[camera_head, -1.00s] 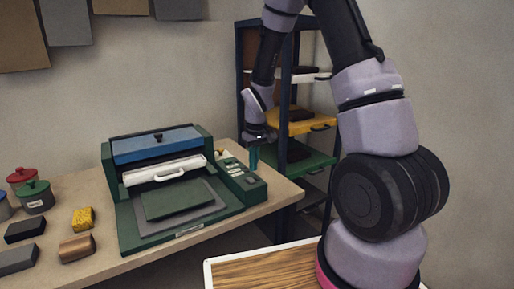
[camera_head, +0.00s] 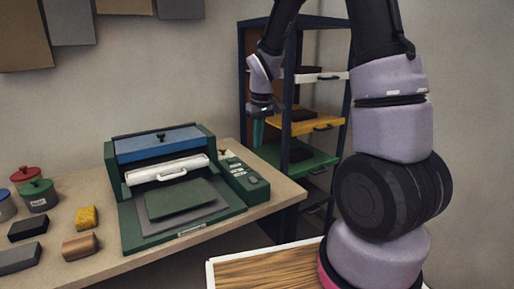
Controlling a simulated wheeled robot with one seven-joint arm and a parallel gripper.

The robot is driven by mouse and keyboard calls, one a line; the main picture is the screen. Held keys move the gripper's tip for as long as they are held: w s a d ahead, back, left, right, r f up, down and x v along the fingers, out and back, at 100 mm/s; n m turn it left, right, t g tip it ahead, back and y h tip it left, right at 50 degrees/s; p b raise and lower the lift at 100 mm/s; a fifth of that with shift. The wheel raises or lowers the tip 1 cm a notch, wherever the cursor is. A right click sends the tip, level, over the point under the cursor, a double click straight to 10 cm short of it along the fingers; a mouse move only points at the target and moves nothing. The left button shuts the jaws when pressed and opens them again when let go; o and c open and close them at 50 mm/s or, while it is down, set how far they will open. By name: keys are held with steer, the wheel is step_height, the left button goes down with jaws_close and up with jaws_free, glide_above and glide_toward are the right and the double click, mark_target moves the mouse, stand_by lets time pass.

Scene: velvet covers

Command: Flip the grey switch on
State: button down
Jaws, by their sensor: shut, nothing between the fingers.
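A green machine (camera_head: 163,240) stands on the table, with a control panel (camera_head: 248,196) along its right side. Several small pale and grey controls sit on top of the panel; they are too small to tell which one is the grey switch or how it is set. My gripper (camera_head: 258,133) points down, above and behind the panel's right side, in front of the shelf rack. Its teal fingers are close together, shut and empty, and apart from the panel.
Jars (camera_head: 39,196), a yellow sponge (camera_head: 87,217), dark blocks (camera_head: 28,228) and a brown block (camera_head: 81,246) lie on the table's left. A shelf rack (camera_head: 285,90) with coloured trays stands behind my gripper. A wood-topped surface (camera_head: 265,271) is at the front.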

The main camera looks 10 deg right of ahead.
mark_target(251, 178)
steer(key=shift+w+a+r+t, duration=0.2)
steer(key=shift+w+t, duration=0.1)
steer(key=shift+w, duration=0.2)
steer(key=f, duration=0.4)
steer(key=w+f, duration=0.1)
steer(key=f, duration=0.4)
steer(key=w+f, duration=0.1)
steer(key=f, duration=0.4)
steer(key=shift+w+a, duration=0.15)
steer(key=shift+a, duration=0.25)
